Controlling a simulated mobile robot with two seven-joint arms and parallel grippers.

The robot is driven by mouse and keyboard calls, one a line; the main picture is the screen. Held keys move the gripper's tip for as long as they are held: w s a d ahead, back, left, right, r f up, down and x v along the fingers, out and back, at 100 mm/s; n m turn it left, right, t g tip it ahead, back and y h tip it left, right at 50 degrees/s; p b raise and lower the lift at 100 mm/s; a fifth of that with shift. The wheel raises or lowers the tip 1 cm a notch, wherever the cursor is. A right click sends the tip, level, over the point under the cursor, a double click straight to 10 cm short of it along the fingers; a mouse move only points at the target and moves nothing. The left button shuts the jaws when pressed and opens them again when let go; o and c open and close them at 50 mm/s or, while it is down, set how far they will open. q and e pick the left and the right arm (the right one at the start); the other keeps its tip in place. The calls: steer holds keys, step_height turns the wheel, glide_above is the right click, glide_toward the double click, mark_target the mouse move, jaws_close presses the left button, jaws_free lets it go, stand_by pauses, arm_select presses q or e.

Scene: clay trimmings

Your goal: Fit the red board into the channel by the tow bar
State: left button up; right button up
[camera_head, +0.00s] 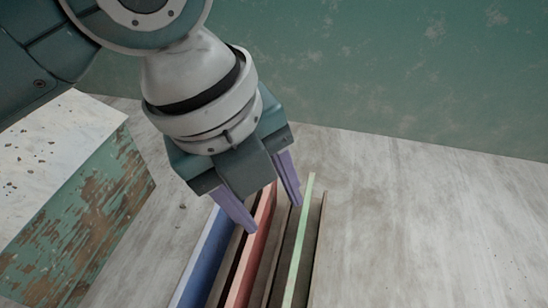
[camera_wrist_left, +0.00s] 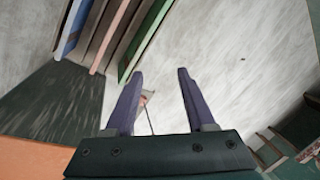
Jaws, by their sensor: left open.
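The red board (camera_head: 252,250) stands on edge in a dark slotted rack (camera_head: 316,262), between a blue board (camera_head: 207,258) and a pale green board (camera_head: 298,244). My left gripper (camera_head: 268,206) has lilac fingers, open and empty, over the far end of the boards in the head view. In the left wrist view the fingers (camera_wrist_left: 160,73) are apart with pale floor between them. There the red board (camera_wrist_left: 113,36) lies up and left of them, beyond the green board (camera_wrist_left: 143,46). I cannot make out the tow bar. My right gripper does not show.
A worn green block with a pale speckled top (camera_head: 75,225) stands at the left. A green wall (camera_head: 400,70) rises behind. The pale surface right of the rack (camera_head: 430,220) is clear. An orange surface (camera_wrist_left: 35,155) shows at the wrist view's lower left.

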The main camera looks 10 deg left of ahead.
mark_target(246, 247)
arm_select(q)
steer(key=w+a+f+m+y+b, duration=0.1)
steer(key=w+a+f+m+b, duration=0.1)
steer(key=f+b, duration=0.6)
steer(key=w+a+f+m+b, duration=0.2)
steer(key=f+m+b, duration=0.1)
steer(key=f+b, duration=0.5)
steer(key=w+a+f+m+y+b, duration=0.1)
steer(key=w+a+f+m+b, duration=0.1)
steer(key=f+b, duration=0.7)
steer(key=shift+w+a+f+m+y, duration=0.2)
steer(key=shift+w+a+m+y, duration=0.1)
steer(key=shift+w+m, duration=0.15)
steer(key=f+b, duration=0.1)
steer(key=f, duration=0.1)
steer(key=f+b, duration=0.2)
steer(key=shift+w+f+b, duration=0.2)
steer(key=shift+f+b, duration=0.1)
steer(key=shift+f, duration=0.1)
steer(key=f+b, duration=0.4)
steer(key=f, duration=0.1)
steer(key=shift+d+f+b, duration=0.15)
steer(key=shift+d+b, duration=0.1)
steer(key=shift+b, duration=0.1)
jaws_close()
steer(key=shift+w+r, duration=0.1)
steer(key=shift+r, duration=0.1)
